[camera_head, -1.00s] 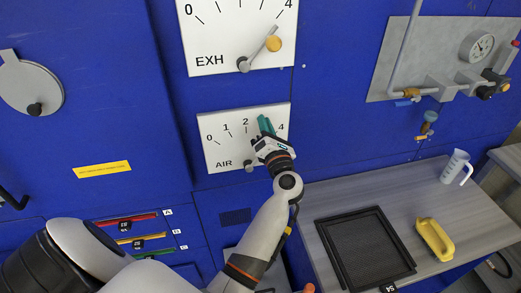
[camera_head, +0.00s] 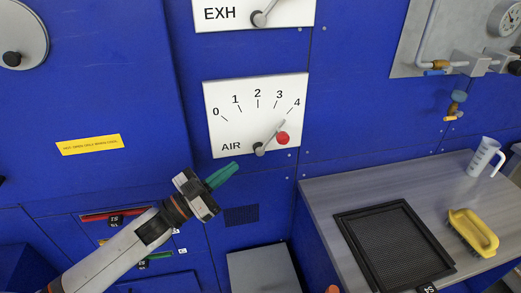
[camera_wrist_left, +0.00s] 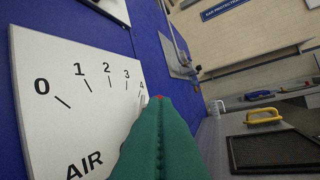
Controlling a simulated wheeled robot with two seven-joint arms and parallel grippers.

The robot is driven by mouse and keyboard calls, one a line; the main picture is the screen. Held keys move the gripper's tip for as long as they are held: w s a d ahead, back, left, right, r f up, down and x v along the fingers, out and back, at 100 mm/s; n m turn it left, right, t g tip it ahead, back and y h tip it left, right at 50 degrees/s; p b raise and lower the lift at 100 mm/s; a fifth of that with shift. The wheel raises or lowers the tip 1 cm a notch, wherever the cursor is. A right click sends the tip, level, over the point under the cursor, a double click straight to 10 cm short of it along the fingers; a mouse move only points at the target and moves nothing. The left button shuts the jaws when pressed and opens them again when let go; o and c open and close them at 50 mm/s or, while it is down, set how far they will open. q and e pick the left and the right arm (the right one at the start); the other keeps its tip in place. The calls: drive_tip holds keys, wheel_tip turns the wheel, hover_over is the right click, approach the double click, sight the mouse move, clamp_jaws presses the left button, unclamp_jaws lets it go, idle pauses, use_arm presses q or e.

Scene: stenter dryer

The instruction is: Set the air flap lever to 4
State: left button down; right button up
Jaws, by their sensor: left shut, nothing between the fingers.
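The AIR panel (camera_head: 225,125) is a white plate on the blue wall with a scale from 0 to 4. Its grey lever (camera_head: 273,133) with a red knob (camera_head: 283,138) leans up and right, and its tip lines up with the 4 mark. My left gripper (camera_head: 222,175), with teal fingers, is shut and empty below and left of the lever, apart from it. In the left wrist view the teal fingers (camera_wrist_left: 160,143) hide most of the lever, and a bit of red shows just above their tips.
The EXH panel (camera_head: 292,14) is above, partly cut off. At right, a grey table (camera_head: 330,193) holds a black framed mesh (camera_head: 395,245), a yellow-handled tool (camera_head: 472,232) and a white jug (camera_head: 484,157). Blue wall around the AIR panel is clear.

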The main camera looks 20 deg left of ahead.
sight(281, 140)
use_arm(q)
drive_tip(key=w+f+p+x, duration=0.1)
drive_tip(key=p+x, duration=0.3)
drive_tip(key=x, duration=0.8)
drive_tip(key=shift+f, duration=0.7)
drive_tip(key=shift+w+d+f+b, duration=0.25)
drive_tip(key=shift+w+d+b, duration=0.05)
drive_tip(key=shift+w, duration=0.15)
drive_tip(key=shift+s+r, duration=0.1)
drive_tip(key=shift+r, duration=0.1)
